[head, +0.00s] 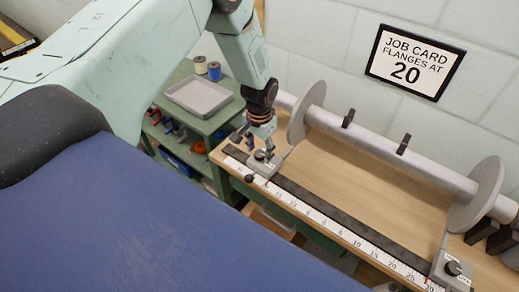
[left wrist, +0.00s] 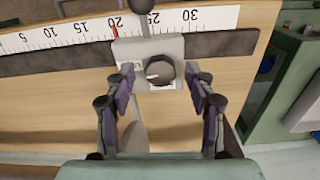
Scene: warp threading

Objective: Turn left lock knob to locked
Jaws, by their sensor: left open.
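The left lock knob (left wrist: 163,73) is a dark round knob on a grey block (left wrist: 150,48) in the left wrist view. A pale mark on it points left in that view. My left gripper (left wrist: 160,80) is open, with one finger on each side of the knob and visible gaps between. In the head view my left gripper (head: 262,146) is over the left block (head: 266,169), and hides much of the knob there. The block sits at the ruler (left wrist: 70,35), its red pointer near 20. My right gripper is out of view.
A roller (head: 380,146) with two grey flanges lies along the wooden bench (head: 350,190). A second block with a dark knob (head: 453,268) is at the right. A job card (head: 415,62) reads "FLANGES AT 20". A green shelf unit with a grey tray (head: 198,96) stands left.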

